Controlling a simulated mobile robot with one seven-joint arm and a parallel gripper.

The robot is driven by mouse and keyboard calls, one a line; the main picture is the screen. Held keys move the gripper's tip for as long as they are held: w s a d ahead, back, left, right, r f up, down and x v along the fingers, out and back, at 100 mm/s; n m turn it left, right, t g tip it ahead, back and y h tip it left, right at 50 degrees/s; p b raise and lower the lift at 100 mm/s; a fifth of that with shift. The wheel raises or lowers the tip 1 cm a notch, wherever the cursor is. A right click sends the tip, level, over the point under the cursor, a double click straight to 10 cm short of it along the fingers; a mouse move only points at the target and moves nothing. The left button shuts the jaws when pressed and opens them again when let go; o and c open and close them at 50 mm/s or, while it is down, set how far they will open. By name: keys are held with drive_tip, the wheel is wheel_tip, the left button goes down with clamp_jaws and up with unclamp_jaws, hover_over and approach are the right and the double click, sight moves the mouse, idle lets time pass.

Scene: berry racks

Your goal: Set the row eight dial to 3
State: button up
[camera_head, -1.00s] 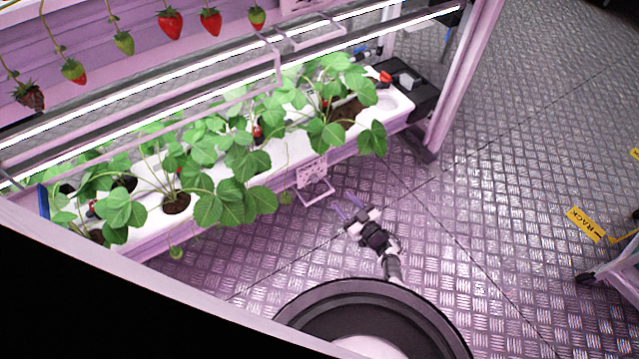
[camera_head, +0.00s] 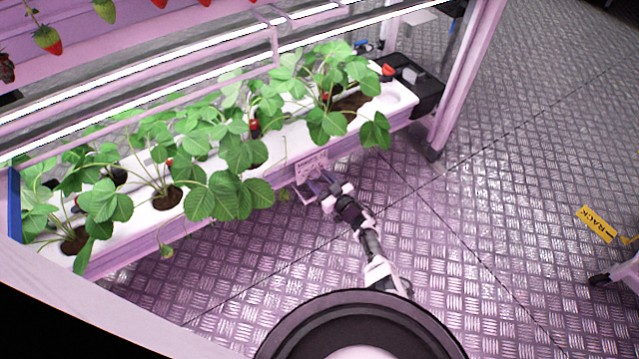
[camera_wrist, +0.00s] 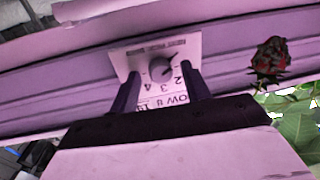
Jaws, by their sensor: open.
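The row eight dial (camera_wrist: 161,70) is a round purple knob on a pale plate on the trough's front rail. The plate (camera_head: 311,165) also shows in the head view. In the wrist view the plate appears upside down, with "ROW 8" and the numerals 2, 3 and 4 legible below the knob. A dark mark on the knob seems to point to the upper right, away from these numerals. My gripper (camera_head: 316,188) is open at the plate. In the wrist view its two fingers (camera_wrist: 160,72) stand either side of the knob; contact cannot be told.
Strawberry plants (camera_head: 230,190) fill the white trough (camera_head: 285,143), with leaves overhanging its front. A dark red berry (camera_wrist: 270,60) hangs right of the plate in the wrist view. A rack post (camera_head: 465,75) stands at the right end.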

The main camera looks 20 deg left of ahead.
drive_tip(key=shift+a, duration=0.15)
drive_tip(key=shift+c, duration=0.2)
drive_tip(key=c, duration=0.9)
drive_tip(key=shift+c, duration=0.2)
drive_tip(key=shift+m, duration=0.4)
drive_tip(key=m+t, duration=0.1)
drive_tip(key=m, duration=0.7)
drive_tip(key=m+t+p, duration=0.1)
drive_tip(key=m, duration=0.7)
drive_tip(key=m+t+h, duration=0.1)
drive_tip(key=m, duration=0.7)
drive_tip(key=shift+s+a+f+m, duration=0.15)
drive_tip(key=shift+s+m, duration=0.05)
drive_tip(key=shift+m, duration=0.5)
